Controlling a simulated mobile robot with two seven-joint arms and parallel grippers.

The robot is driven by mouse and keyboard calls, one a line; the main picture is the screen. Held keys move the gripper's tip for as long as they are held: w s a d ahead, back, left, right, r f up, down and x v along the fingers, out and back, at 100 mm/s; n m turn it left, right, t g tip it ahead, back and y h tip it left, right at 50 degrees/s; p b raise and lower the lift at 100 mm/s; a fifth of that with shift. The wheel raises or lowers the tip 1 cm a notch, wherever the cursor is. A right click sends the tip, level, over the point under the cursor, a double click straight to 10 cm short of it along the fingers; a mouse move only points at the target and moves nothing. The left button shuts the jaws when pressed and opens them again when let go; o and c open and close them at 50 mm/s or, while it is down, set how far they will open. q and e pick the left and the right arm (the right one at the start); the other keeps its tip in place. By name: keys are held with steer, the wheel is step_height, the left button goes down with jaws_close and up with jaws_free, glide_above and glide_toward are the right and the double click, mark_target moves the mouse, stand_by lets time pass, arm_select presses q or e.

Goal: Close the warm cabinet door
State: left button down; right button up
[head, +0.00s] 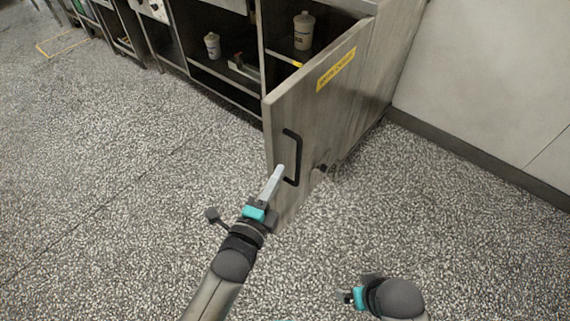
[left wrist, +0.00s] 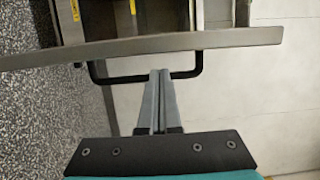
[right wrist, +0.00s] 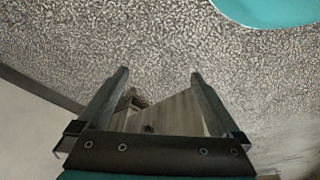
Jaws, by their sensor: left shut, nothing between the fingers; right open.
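The warm cabinet door (head: 318,112) stands swung open in the head view, a grey wood-look panel with a yellow label (head: 336,69). A black bar handle (head: 292,157) is on its face, and the handle also shows in the left wrist view (left wrist: 98,77). My left gripper (head: 279,170) is shut and empty, its fingertips at the handle; in the left wrist view the tips (left wrist: 160,72) overlap the bar's middle, and I cannot tell whether they touch it. My right gripper (right wrist: 158,72) is open and empty, low at the right in the head view, over the floor.
The open cabinet (head: 283,45) behind the door holds a white container (head: 304,31) on a shelf. Another container (head: 212,45) stands in the neighbouring bay. A pale wall (head: 480,90) is at the right. The speckled floor (head: 110,170) at the left is clear.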

mark_target(284, 161)
arm_select(q)
steer(key=shift+b+x, duration=0.7)
steer(key=shift+x, duration=1.6)
arm_select(e)
steer(key=shift+w+r+t, duration=0.15)
steer(key=shift+w+r, duration=0.1)
steer(key=shift+r, duration=0.7)
steer(key=shift+w+r+t, duration=0.15)
steer(key=shift+w+r, duration=0.05)
steer(key=shift+r, duration=0.7)
arm_select(q)
steer(key=shift+a, duration=0.15)
